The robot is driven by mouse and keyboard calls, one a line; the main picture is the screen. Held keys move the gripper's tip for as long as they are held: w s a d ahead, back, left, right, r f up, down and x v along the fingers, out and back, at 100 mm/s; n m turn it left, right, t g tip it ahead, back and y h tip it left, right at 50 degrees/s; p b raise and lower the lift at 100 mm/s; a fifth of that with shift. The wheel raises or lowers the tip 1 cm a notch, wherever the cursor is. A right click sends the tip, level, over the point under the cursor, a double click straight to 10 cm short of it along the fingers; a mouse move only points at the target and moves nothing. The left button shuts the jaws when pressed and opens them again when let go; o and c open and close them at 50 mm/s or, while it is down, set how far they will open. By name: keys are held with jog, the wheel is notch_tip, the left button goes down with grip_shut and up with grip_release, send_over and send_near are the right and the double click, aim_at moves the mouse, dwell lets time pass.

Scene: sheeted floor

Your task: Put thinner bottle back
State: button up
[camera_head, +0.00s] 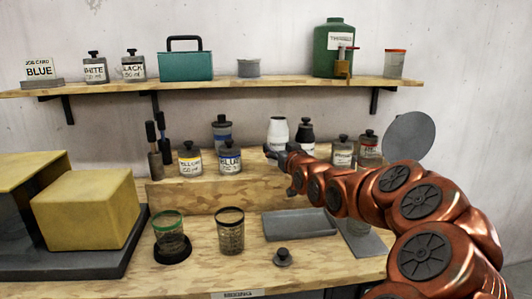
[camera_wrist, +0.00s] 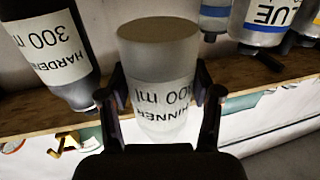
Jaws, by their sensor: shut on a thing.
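The thinner bottle (camera_wrist: 160,60) is a pale, whitish cylinder with a white label in the wrist view. My gripper (camera_wrist: 165,95) is shut on it, with one dark finger on each side. In the head view the white bottle (camera_head: 278,131) shows at the back of the wooden riser (camera_head: 215,194), and my gripper (camera_head: 284,154) reaches it from the front right. My gripper and wrist hide its lower part, so I cannot tell whether its base touches the riser. The dark hardener bottle (camera_head: 305,132) stands just right of it; it also shows in the wrist view (camera_wrist: 55,50).
A blue-labelled bottle (camera_head: 229,158) and a yellow-labelled bottle (camera_head: 190,160) stand left on the riser. More bottles (camera_head: 342,151) stand right, close to my arm. Two cups (camera_head: 230,232) and a grey tray (camera_head: 299,224) occupy the bench in front. A shelf (camera_head: 215,85) runs above.

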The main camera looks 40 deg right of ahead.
jog(key=x, duration=0.2)
jog(key=a+x, duration=0.1)
jog(key=x, duration=0.1)
jog(key=p+x, duration=0.1)
jog(key=x, duration=0.1)
jog(key=shift+w+a+f, duration=0.1)
jog(key=shift+w+f, duration=0.05)
jog(key=shift+w, duration=0.3)
jog(key=shift+f, duration=1.75)
jog(key=shift+f, duration=0.2)
jog(key=o, duration=1.6)
jog(key=shift+c, duration=0.2)
jog(key=shift+r, duration=0.15)
jog(key=b+v, duration=0.1)
jog(key=v, duration=1.1)
jog(key=shift+b, duration=0.4)
